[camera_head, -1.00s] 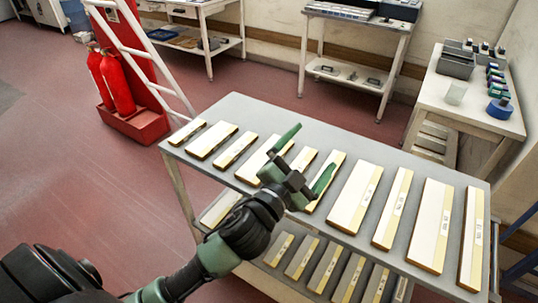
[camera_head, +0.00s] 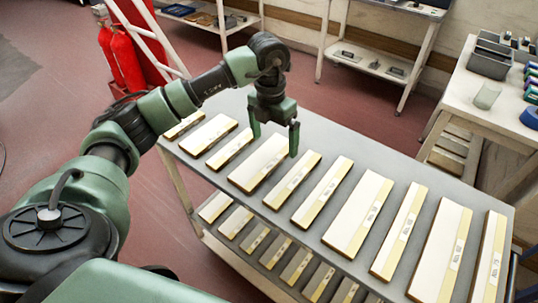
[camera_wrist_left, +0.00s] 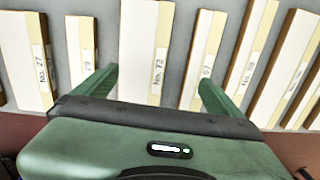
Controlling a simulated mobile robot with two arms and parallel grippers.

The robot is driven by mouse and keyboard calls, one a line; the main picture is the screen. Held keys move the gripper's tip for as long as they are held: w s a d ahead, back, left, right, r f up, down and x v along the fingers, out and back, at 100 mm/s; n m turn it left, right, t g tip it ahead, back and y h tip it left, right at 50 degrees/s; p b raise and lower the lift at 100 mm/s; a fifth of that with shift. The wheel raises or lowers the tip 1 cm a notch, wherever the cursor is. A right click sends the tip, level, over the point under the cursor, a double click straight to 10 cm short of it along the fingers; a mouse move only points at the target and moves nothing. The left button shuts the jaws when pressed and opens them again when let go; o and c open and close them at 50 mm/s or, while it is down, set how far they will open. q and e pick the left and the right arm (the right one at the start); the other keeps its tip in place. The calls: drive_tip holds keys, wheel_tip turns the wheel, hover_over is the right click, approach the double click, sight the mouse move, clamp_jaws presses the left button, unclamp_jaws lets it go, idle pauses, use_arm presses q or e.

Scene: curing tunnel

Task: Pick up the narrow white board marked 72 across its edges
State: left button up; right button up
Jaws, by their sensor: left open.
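The board marked No. 72 (camera_wrist_left: 135,50) is white with a pale yellow strip carrying the label. It looks wider than its direct neighbours. In the head view, this board (camera_head: 252,172) appears to be the wide one lying flat on the grey table top (camera_head: 335,145), under my left gripper (camera_head: 274,145). My left gripper is open and empty, fingers pointing down, one at each side of the board. In the left wrist view its fingers (camera_wrist_left: 159,77) flank the board; its near end is hidden by the gripper body. I cannot tell how high the fingertips are. My right gripper is not in view.
Narrow boards lie close on either side, left (camera_wrist_left: 82,45) and right (camera_wrist_left: 203,60). A wide board (camera_wrist_left: 22,60) marked No. 77 lies further left. Several more boards fill the table top and a lower shelf. Red extinguishers (camera_head: 125,60) stand at back left.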

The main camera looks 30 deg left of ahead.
sight(265, 157)
use_arm(q)
drive_tip(key=shift+a+r+y, duration=0.1)
drive_tip(key=shift+a+y, duration=0.3)
drive_tip(key=shift+a, duration=0.5)
drive_tip(key=shift+s+a+f, duration=0.15)
drive_tip(key=shift+f, duration=0.15)
drive_tip(key=f, duration=0.2)
drive_tip(key=f+p, duration=0.1)
drive_tip(key=f, duration=0.1)
drive_tip(key=f+p, duration=0.1)
drive_tip(key=f, duration=0.1)
drive_tip(key=shift+a+f, duration=0.15)
drive_tip(key=shift+a, duration=0.1)
drive_tip(key=shift+f, duration=0.25)
drive_tip(key=c, duration=1.3)
drive_tip(key=shift+c, duration=1.3)
drive_tip(key=shift+r, duration=0.15)
